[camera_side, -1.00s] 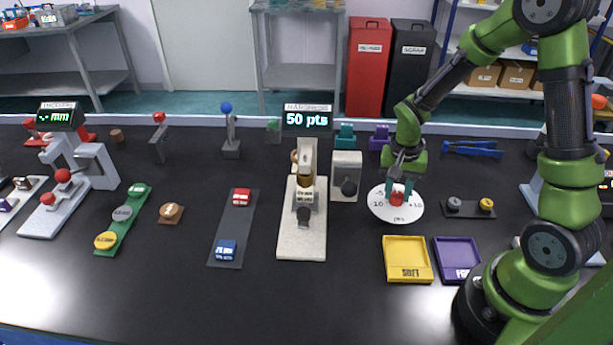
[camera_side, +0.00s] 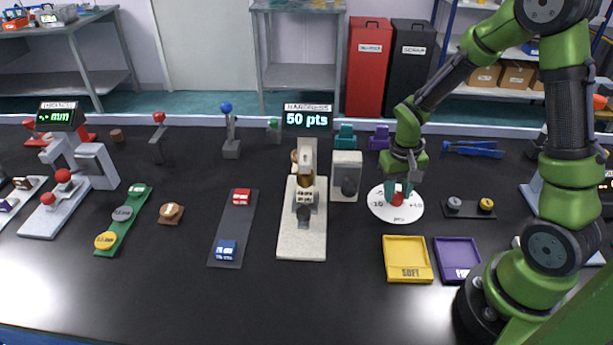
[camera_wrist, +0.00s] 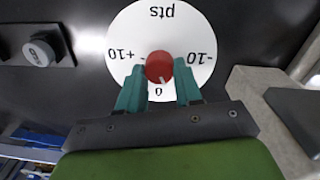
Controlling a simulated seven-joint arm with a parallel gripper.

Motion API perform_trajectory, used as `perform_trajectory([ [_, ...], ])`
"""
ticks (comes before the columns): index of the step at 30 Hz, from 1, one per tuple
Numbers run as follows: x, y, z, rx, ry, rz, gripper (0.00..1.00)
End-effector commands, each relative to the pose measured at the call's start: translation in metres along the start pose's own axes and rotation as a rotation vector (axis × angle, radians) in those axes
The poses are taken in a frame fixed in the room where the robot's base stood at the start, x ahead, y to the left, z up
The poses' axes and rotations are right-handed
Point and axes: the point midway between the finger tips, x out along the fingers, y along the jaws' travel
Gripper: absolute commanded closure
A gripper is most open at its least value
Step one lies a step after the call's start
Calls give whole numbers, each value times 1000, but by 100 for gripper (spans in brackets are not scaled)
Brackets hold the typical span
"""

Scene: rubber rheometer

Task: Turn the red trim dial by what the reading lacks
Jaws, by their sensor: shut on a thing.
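The red trim dial (camera_side: 396,199) stands in the middle of a round white scale plate (camera_side: 378,207). In the wrist view the red dial (camera_wrist: 159,66) sits between my teal fingers, and the white plate (camera_wrist: 185,30) reads 0, +10, -10 and pts. A pale mark on the dial's rim faces roughly the 0. My gripper (camera_wrist: 160,74) is shut on the dial from both sides; it also shows in the side view (camera_side: 400,188). The hardness tester's display (camera_side: 307,119) reads 50 pts. The tester (camera_side: 303,220) stands left of the dial.
A yellow SOFT tray (camera_side: 408,279) and a purple tray (camera_side: 458,279) lie in front of the dial. A dark strip with two small knobs (camera_side: 468,215) is to its right. A grey block (camera_side: 346,170) stands close on its left. Blue pliers (camera_side: 474,149) lie behind right.

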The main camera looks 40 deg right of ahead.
Motion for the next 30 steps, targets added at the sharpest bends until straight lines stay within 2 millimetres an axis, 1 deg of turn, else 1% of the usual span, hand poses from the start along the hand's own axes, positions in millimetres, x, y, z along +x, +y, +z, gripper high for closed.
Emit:
perform_trajectory([
  [9, -1, 0, 1, -248, 10, 0, 96],
  [15, -1, -1, 1, -350, 14, 0, 96],
  [22, -1, -1, 1, -409, 17, 0, 96],
  [30, -1, -1, 1, -422, 18, 0, 96],
])
